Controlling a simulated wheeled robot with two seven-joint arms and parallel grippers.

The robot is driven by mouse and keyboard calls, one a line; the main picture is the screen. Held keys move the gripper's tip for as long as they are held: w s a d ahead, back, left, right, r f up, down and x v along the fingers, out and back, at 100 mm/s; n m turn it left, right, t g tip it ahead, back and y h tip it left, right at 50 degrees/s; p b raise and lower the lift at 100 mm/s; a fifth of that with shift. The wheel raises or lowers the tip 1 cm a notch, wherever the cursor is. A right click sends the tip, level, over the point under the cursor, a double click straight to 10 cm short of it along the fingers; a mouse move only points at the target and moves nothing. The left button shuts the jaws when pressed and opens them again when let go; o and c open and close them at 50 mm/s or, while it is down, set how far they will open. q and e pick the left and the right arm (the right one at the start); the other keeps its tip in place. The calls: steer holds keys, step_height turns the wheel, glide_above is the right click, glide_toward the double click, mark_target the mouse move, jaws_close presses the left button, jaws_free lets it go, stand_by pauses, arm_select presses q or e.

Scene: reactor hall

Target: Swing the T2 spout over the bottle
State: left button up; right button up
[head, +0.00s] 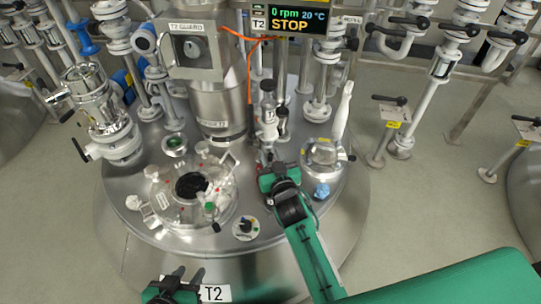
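A slim grey metal valve assembly with a dark top (268,125) stands upright on the T2 lid; it may carry the spout, but I cannot make out a spout outlet clearly. My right gripper (268,172) is right at the foot of this assembly, its fingers pointing away from me. Whether it grips anything there is hidden. My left gripper (186,275) is low at the front edge, beside the T2 label (215,293), with its dark fingers apart and nothing between them. I cannot identify the bottle with certainty.
An open round manhole (192,186) with clamps lies left of my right gripper. A dial (246,228) sits in front. A blue crumpled cloth (321,191) and a round sight port (322,152) lie right. The T2 guard housing (194,48) and STOP display (290,20) stand behind.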

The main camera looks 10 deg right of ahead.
steer(key=shift+w, duration=0.15)
steer(key=shift+c, duration=0.2)
jaws_close()
